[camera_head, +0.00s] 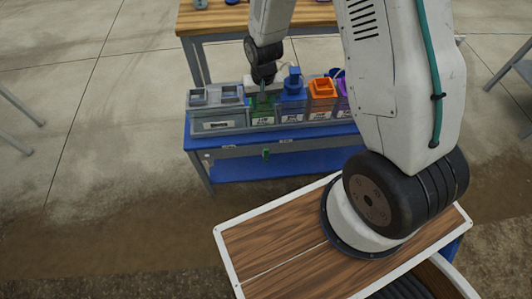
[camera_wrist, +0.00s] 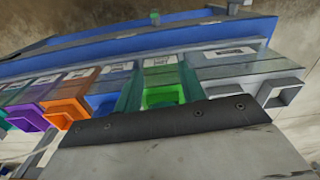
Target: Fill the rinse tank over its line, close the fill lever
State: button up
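A row of tanks with coloured tops stands on a blue bench. The green tank (camera_head: 262,117) is near the middle, partly under my gripper (camera_head: 264,88). It also shows in the wrist view as a green opening (camera_wrist: 162,94). The tank labels are too small to read, so I cannot tell which is the rinse tank, nor see a fill line or water level. A small green piece (camera_head: 266,154) sits on the bench's front edge, also in the wrist view (camera_wrist: 155,18); I cannot tell if it is the fill lever.
A grey double unit (camera_head: 218,125) stands left of the green tank. Blue (camera_head: 292,97), orange (camera_head: 322,92) and purple (camera_head: 342,102) tanks stand close on its right. A wooden-topped table (camera_head: 225,18) is behind. The concrete floor left of the bench is clear.

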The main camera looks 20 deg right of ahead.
aim_at(266, 150)
jog(key=shift+m, duration=0.5)
jog(key=s+f, duration=0.1)
jog(key=f, duration=0.7)
jog(key=s+f, duration=0.1)
jog(key=f, duration=0.7)
jog(key=s+f, duration=0.1)
jog(key=f, duration=0.8)
jog(key=shift+s+a, duration=0.3)
jog(key=shift+s, duration=0.05)
jog(key=shift+f, duration=0.7)
grip_shut()
